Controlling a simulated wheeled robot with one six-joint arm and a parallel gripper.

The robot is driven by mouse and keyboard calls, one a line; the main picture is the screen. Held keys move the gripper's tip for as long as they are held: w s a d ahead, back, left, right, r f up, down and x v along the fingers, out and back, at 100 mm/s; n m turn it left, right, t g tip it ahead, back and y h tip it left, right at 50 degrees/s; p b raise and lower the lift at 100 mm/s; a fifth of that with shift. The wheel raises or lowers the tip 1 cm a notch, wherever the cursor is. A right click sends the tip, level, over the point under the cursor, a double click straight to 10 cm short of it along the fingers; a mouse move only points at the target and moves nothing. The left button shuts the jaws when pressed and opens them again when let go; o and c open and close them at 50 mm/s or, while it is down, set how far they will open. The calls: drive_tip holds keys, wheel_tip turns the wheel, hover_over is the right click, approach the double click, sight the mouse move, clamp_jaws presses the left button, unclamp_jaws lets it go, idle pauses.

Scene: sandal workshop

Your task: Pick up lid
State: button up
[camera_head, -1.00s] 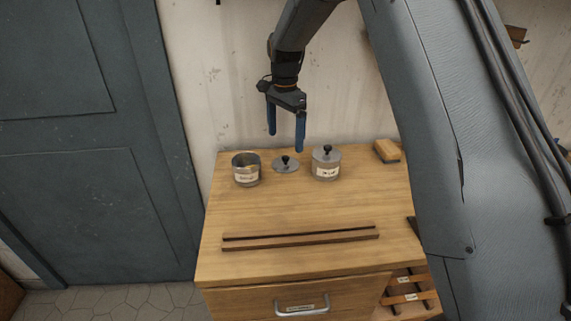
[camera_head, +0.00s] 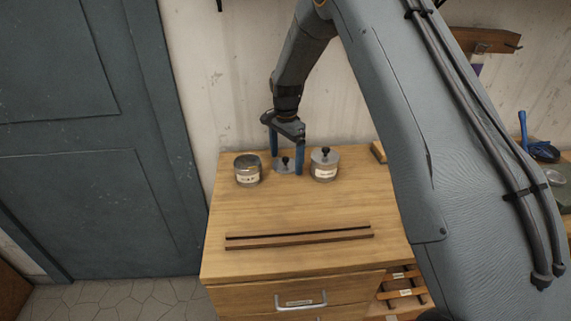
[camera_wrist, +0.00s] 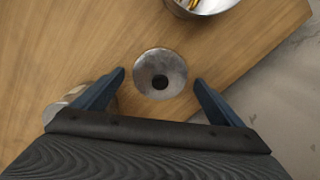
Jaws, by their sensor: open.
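The loose lid is a grey metal disc with a black knob; in the wrist view the lid (camera_wrist: 160,62) lies on the wooden top between and just beyond my fingertips. In the head view the lid (camera_head: 281,163) is partly hidden by my fingers. My gripper (camera_head: 287,163) is open and points down around the lid, with one blue finger on each side; the wrist view shows my gripper (camera_wrist: 160,78) empty. An open metal jar (camera_head: 248,172) stands to the left of the lid. A second jar (camera_head: 324,170), wearing its own knobbed lid, stands close to the right finger.
The wooden cabinet top (camera_head: 300,208) is clear in the middle. A dark wooden strip (camera_head: 300,238) lies near its front. A wooden block (camera_head: 378,152) sits at the back right, partly behind my arm. The wall rises close behind.

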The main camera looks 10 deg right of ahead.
drive_tip(key=c, duration=1.1)
drive_tip(key=shift+r, duration=0.1)
